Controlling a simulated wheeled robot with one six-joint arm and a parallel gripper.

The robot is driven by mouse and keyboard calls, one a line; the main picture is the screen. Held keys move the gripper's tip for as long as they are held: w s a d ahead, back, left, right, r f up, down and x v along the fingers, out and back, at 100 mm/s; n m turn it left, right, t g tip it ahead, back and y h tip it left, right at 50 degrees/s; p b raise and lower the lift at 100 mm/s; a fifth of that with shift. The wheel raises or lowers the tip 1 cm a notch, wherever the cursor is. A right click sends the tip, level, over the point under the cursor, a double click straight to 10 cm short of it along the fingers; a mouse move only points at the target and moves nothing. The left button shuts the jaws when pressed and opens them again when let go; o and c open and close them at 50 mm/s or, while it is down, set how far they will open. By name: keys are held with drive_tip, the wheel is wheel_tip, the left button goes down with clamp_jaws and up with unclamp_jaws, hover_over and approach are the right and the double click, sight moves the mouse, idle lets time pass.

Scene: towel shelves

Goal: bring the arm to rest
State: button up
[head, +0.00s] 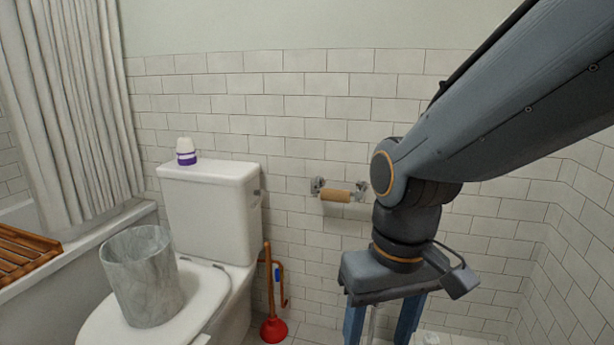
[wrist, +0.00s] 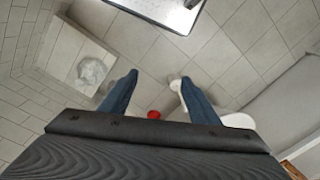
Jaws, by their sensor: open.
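My gripper (head: 381,325) hangs at the lower right of the head view, below my arm, and points down. Its two blue fingers are spread apart. In the wrist view my gripper (wrist: 159,79) shows the same two fingers over the tiled floor, with nothing held between them. The lower ends of the fingers are cut off by the bottom edge of the head view.
A white toilet (head: 212,215) stands left of my arm, with a grey bin (head: 143,278) on its lid and a white-and-purple container (head: 186,152) on its tank. A plunger (head: 273,328) stands beside it. A paper roll holder (head: 338,194) is on the tiled wall. A bathtub (head: 75,262) is at left.

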drive_tip(key=d+r+m+p, duration=0.3)
drive_tip(key=d+r+p, duration=0.6)
drive_tip(key=p, duration=0.8)
drive_tip(key=shift+s+r+h, duration=0.15)
drive_tip(key=shift+r+h, duration=0.15)
drive_tip(key=shift+r, duration=0.3)
